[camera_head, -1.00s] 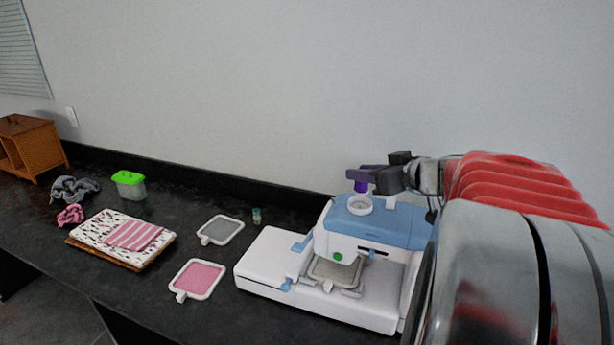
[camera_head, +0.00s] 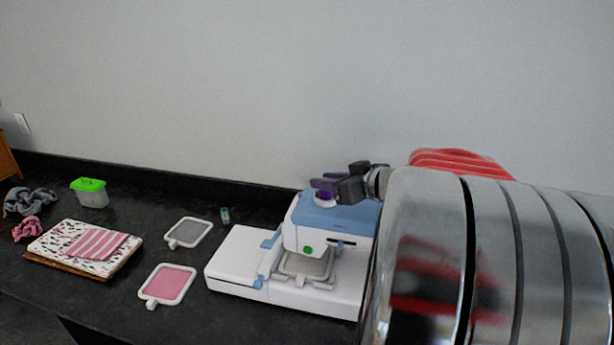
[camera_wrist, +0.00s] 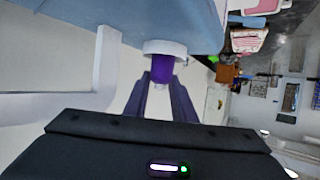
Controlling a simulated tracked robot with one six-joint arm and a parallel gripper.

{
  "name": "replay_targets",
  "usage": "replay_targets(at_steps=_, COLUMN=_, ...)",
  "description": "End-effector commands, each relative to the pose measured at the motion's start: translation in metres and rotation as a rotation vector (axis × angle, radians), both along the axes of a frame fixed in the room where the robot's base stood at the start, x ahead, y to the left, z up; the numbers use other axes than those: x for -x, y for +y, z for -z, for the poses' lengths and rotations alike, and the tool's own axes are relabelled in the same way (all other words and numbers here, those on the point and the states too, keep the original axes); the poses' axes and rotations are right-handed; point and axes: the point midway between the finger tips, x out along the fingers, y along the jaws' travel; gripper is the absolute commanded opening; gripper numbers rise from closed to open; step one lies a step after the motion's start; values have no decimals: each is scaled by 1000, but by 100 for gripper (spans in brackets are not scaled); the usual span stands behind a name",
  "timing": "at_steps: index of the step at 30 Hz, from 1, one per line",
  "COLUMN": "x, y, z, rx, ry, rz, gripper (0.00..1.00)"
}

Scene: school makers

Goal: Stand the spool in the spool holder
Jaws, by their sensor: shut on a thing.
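The purple spool (camera_head: 325,195) is between the dark fingers of my gripper (camera_head: 323,184), which is shut on it above the blue-topped white embroidery machine (camera_head: 336,213). The spool holder (camera_head: 321,203) is a white ring on top of the machine, directly below the spool in the head view. In the wrist view the purple spool (camera_wrist: 162,70) meets the white ring of the holder (camera_wrist: 165,47), its far end hidden by the rim. The spool looks in line with the ring; I cannot tell how deep it sits.
A grey hoop (camera_head: 188,233) and a pink hoop (camera_head: 167,284) lie left of the machine. A fabric stack (camera_head: 80,250), scrunched cloths (camera_head: 30,203) and a green-lidded tub (camera_head: 92,193) are farther left. The wall is behind.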

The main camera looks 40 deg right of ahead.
Motion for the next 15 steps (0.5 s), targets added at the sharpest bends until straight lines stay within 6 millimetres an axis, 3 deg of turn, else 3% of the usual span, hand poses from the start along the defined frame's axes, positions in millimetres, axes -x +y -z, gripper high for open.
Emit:
replay_targets(at_steps=1, x=0, y=0, z=1, rx=-1, ry=0, rz=0, gripper=2)
replay_targets(at_steps=2, x=0, y=0, z=2, rx=-1, ry=0, rz=0, gripper=24)
replay_targets(at_steps=3, x=0, y=0, z=1, rx=0, ry=0, rz=0, gripper=27)
replay_targets(at_steps=9, x=0, y=0, z=1, rx=0, ry=0, rz=0, gripper=41)
replay_targets(at_steps=15, x=0, y=0, z=1, rx=0, ry=0, rz=0, gripper=42)
